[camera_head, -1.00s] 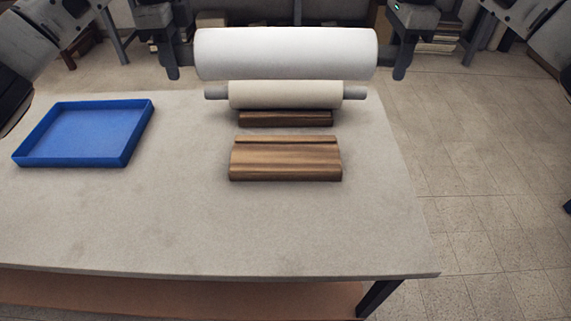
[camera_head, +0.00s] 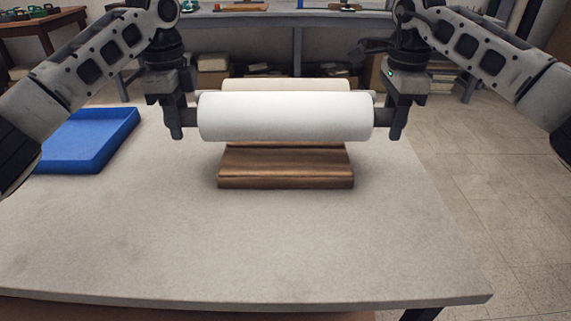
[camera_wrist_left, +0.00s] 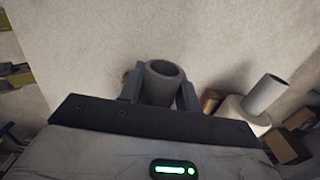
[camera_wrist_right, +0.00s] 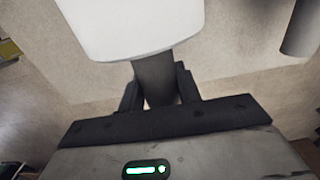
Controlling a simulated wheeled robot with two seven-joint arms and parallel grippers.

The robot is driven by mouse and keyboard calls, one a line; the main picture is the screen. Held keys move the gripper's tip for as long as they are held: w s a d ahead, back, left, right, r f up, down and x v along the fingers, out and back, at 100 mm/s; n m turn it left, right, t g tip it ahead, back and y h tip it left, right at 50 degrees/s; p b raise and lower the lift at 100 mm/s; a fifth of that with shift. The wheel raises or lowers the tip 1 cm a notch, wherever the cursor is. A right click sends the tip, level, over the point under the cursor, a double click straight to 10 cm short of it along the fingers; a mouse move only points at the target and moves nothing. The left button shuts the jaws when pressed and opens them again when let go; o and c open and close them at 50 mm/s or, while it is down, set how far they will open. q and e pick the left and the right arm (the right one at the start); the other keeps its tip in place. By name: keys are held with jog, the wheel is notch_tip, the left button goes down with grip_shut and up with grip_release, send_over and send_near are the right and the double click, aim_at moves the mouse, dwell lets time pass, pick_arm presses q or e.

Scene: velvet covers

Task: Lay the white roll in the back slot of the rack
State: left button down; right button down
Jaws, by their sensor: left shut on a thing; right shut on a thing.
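The white roll (camera_head: 285,117) hangs level between my two grippers, on its grey core. My left gripper (camera_head: 177,125) is shut on the core's left end (camera_wrist_left: 162,80). My right gripper (camera_head: 396,125) is shut on the right end (camera_wrist_right: 155,75), beside the white roll (camera_wrist_right: 130,30). The wooden rack (camera_head: 285,172) is on the table, below the white roll in the head view. A cream roll (camera_head: 285,85) shows behind the white roll, its lower part hidden. The rack's rear part and slots are mostly hidden. I cannot tell how high the white roll is above the rack.
A blue tray (camera_head: 88,140) sits at the table's left, near my left arm. The table (camera_head: 250,245) is clear in front of the rack. Shelves and a bench (camera_head: 285,18) stand beyond the table's far edge.

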pick_arm(q)
jog(key=shift+f, duration=0.1)
pick_arm(e)
jog(key=shift+f, duration=0.1)
